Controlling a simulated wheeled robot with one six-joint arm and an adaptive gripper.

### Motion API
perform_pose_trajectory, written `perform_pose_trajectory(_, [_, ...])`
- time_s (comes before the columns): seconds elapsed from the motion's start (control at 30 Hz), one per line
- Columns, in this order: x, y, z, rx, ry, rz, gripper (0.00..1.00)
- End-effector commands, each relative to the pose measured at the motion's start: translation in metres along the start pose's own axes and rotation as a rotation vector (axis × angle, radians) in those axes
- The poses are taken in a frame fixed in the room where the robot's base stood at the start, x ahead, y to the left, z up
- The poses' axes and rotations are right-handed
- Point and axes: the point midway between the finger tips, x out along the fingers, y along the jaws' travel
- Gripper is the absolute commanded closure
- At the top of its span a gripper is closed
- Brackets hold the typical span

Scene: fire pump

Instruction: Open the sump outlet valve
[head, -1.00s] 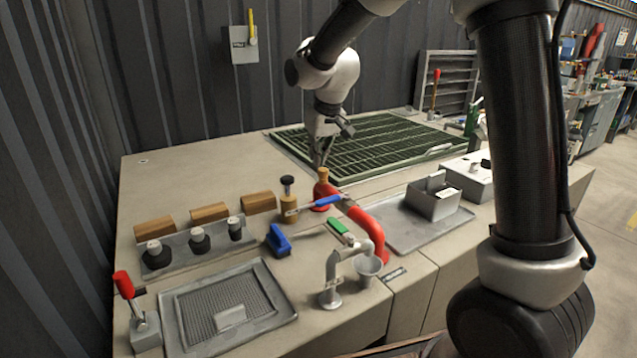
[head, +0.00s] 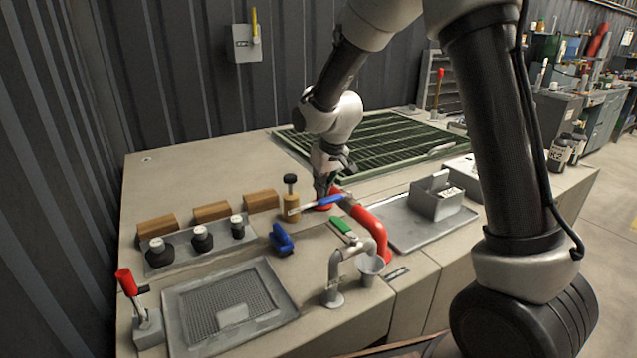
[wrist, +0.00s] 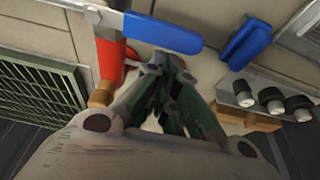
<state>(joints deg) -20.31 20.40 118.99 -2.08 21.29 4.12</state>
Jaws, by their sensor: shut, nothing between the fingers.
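A blue lever (head: 322,201) sits on a red pipe (head: 372,226) on the bench and points left, across the pipe. In the wrist view the blue lever (wrist: 163,32) reaches right from the red pipe (wrist: 110,58), which has a brass end (wrist: 102,94). A shorter green lever (head: 342,226) lies nearer the front, by the grey spout. My gripper (head: 322,198) points down behind the blue lever, low over the bench. Its closed, empty fingertips (wrist: 164,64) show just beside the lever's long side; I cannot tell whether they touch it.
A brass piece with a black knob (head: 291,198) stands left of the lever's end, close to my gripper. A blue block-like handle (head: 282,239) lies nearer. A green grate (head: 385,140) is behind; a grey tray (head: 400,226) with a metal box is right.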

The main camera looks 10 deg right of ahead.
Motion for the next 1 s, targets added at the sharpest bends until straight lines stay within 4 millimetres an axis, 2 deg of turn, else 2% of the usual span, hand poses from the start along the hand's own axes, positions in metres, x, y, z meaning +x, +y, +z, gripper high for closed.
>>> perform_pose_trajectory(0.37, [-0.0003, -0.0001, 0.0007, -0.005, -0.001, -0.001, 1.0])
perform_pose_trajectory(1.0, [-0.0032, -0.0032, 0.0093, -0.119, -0.002, -0.042, 1.0])
